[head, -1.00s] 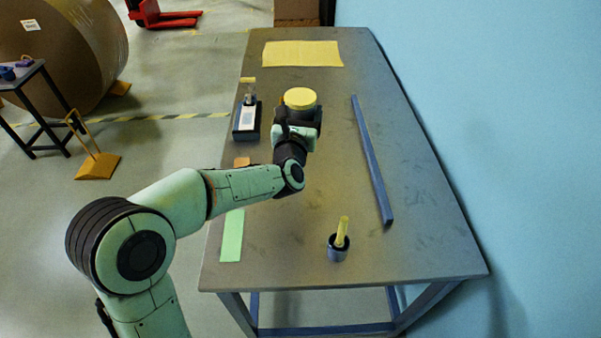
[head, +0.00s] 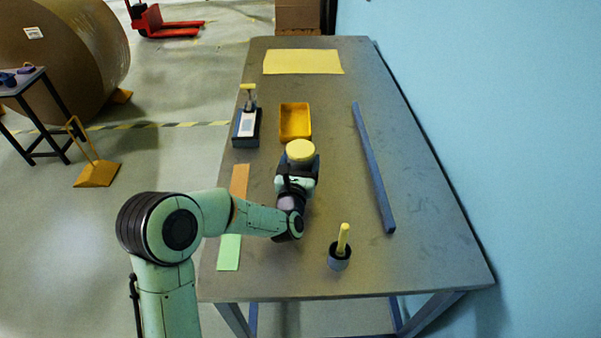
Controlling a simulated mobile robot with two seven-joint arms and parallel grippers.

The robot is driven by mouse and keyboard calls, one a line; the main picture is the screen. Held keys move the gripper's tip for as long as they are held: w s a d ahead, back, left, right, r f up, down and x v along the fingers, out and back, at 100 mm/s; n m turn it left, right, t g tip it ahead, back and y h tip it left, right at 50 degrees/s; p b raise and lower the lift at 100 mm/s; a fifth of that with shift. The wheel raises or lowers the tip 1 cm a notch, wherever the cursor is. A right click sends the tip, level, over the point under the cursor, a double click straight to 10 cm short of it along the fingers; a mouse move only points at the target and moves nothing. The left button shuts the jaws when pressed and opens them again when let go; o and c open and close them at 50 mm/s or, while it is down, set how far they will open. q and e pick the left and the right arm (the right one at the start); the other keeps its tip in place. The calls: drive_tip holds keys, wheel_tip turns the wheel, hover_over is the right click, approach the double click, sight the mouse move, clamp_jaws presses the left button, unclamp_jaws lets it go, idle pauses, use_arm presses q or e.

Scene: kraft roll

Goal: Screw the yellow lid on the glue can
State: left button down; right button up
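The yellow lid (head: 300,151) is a round disc, level, at the tip of my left gripper (head: 301,168), near the middle of the table. My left gripper reaches in from the near side and appears shut on the lid. Its fingers are mostly hidden from this angle. A dark grey-blue patch shows just under the lid. I cannot tell whether it is the glue can or part of my gripper, nor whether the lid touches a can. My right gripper is not in view.
An orange tray (head: 295,122) lies just beyond the lid, with a dark stand (head: 246,128) to its left. A dark cup (head: 339,259) with a yellow stick stands near the front. A blue bar (head: 373,167) lies along the right. A yellow sheet (head: 303,62) lies at the back.

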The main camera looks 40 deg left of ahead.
use_arm(q)
drive_tip(key=shift+f+b, duration=0.3)
drive_tip(key=shift+f, duration=1.75)
drive_tip(key=shift+f, duration=0.1)
unclamp_jaws()
drive_tip(key=shift+s+d, duration=0.15)
drive_tip(key=shift+s, duration=0.1)
drive_tip(key=v, duration=1.1)
drive_tip(key=shift+s+d, duration=0.1)
drive_tip(key=shift+s, duration=0.15)
